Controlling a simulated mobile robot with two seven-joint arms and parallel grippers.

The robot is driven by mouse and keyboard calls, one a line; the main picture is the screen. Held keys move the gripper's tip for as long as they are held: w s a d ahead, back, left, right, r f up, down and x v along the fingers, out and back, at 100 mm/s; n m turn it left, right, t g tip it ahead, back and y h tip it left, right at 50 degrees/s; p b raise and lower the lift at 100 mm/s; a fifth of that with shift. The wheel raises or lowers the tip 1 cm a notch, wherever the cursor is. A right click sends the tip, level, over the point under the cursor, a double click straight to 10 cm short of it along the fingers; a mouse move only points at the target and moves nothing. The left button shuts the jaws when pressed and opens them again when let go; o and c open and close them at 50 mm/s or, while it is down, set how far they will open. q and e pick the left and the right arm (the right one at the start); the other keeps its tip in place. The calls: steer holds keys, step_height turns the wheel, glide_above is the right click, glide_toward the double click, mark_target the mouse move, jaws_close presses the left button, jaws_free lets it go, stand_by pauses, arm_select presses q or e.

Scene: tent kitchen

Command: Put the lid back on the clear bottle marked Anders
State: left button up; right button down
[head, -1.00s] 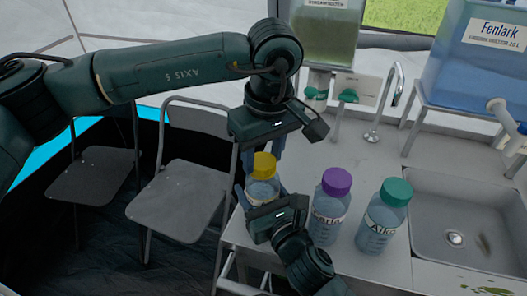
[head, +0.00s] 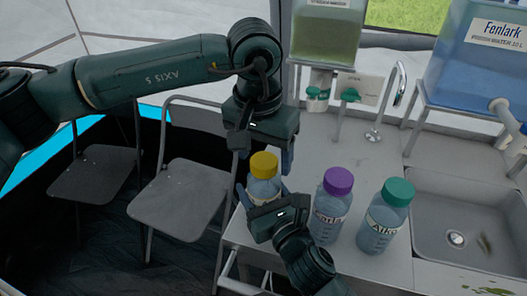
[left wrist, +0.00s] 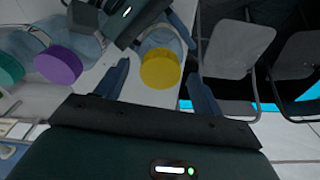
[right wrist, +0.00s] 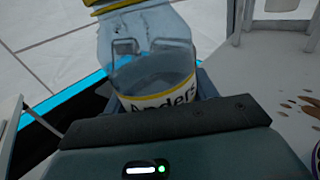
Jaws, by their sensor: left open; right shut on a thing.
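The clear bottle marked Anders (right wrist: 150,65) stands upright near the left edge of the counter; it shows in the head view (head: 262,190) partly behind my right gripper. A yellow lid (head: 264,164) sits on its mouth; how firmly it is seated I cannot tell. My right gripper (head: 268,208) is shut around the bottle's body. My left gripper (head: 265,148) is open above the lid, fingers pointing down. In the left wrist view the yellow lid (left wrist: 160,69) lies between the two spread fingers, with gaps on both sides.
A bottle with a purple lid (head: 330,212) and one with a green lid (head: 384,222) stand just right of my right gripper. A sink (head: 465,225) is farther right. Water tanks stand behind (head: 328,35). Folding chairs (head: 185,195) are left of the counter.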

arm_select(q)
step_height(320, 180, up, 12)
steer(key=s, duration=0.1)
steer(key=shift+s+a, duration=0.15)
steer(key=shift+a, duration=0.2)
stand_by(0.4)
arm_select(e)
steer(key=shift+c, duration=1.9)
jaws_free()
arm_select(q)
steer(key=shift+f, duration=0.1)
arm_select(e)
steer(key=shift+s, duration=0.1)
steer(key=b+v, duration=0.1)
steer(key=v, duration=0.9)
steer(key=shift+s+d+f, duration=0.1)
steer(key=shift+d, duration=0.1)
arm_select(q)
steer(key=shift+f, duration=0.6)
arm_select(e)
steer(key=shift+v, duration=0.75)
